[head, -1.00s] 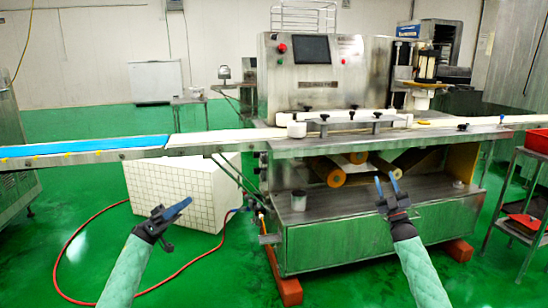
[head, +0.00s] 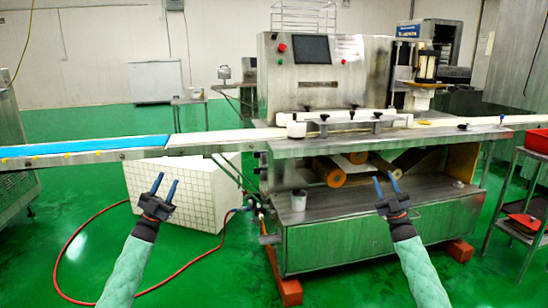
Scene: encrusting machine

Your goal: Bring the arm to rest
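My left gripper (head: 165,188) is at the lower left in the head view. Its two blue fingers point up and stand apart, with nothing between them. Behind it in the picture is a white gridded block. My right gripper (head: 386,184) is at the lower right, in front of the machine's lower cabinet. Its two blue fingers also stand apart and empty. Both forearms, in pale green sleeves, come up from the bottom edge.
The steel encrusting machine (head: 300,85) stands ahead, with a blue conveyor belt (head: 85,148) reaching left. The gridded block (head: 200,205) stands below the belt. A red hose (head: 68,230) lies on the green floor (head: 200,275). A red bin (head: 537,140) is at the right.

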